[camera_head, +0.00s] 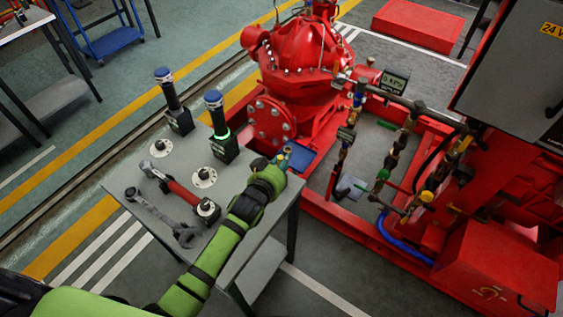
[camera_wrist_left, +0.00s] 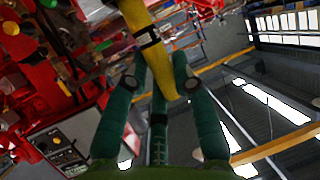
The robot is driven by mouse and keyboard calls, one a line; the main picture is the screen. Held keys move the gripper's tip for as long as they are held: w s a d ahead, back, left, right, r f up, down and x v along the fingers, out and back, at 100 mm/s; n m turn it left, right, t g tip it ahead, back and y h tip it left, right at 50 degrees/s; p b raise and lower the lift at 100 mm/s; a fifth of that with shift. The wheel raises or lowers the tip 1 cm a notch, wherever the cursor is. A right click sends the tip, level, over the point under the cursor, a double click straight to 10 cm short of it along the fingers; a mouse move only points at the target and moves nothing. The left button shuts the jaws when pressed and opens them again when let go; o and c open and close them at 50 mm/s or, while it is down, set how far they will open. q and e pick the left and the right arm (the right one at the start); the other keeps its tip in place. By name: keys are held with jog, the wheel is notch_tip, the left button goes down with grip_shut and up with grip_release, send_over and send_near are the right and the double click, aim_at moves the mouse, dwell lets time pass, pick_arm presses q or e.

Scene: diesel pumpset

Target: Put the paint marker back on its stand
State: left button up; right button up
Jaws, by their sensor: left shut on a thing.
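My left gripper (camera_head: 283,160) is above the right edge of the grey table (camera_head: 235,187), close to the red pump. In the left wrist view its green fingers (camera_wrist_left: 160,78) are shut on a yellow, rounded thing with a black band, which looks like the paint marker (camera_wrist_left: 137,17). The fingers hide part of it. Two black stands, one with a lit green ring (camera_head: 223,150) and one farther back (camera_head: 180,122), hold upright dark cylinders with blue tops. I cannot tell which stand is the marker's. My right gripper is out of view.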

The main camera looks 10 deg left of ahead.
pick_arm(q)
jog(key=shift+f+b, duration=0.55)
jog(key=shift+f, duration=0.25)
jog(key=o, duration=1)
jog(key=shift+o, duration=0.2)
jog(key=shift+s, duration=0.1)
jog(key=v, duration=1.2)
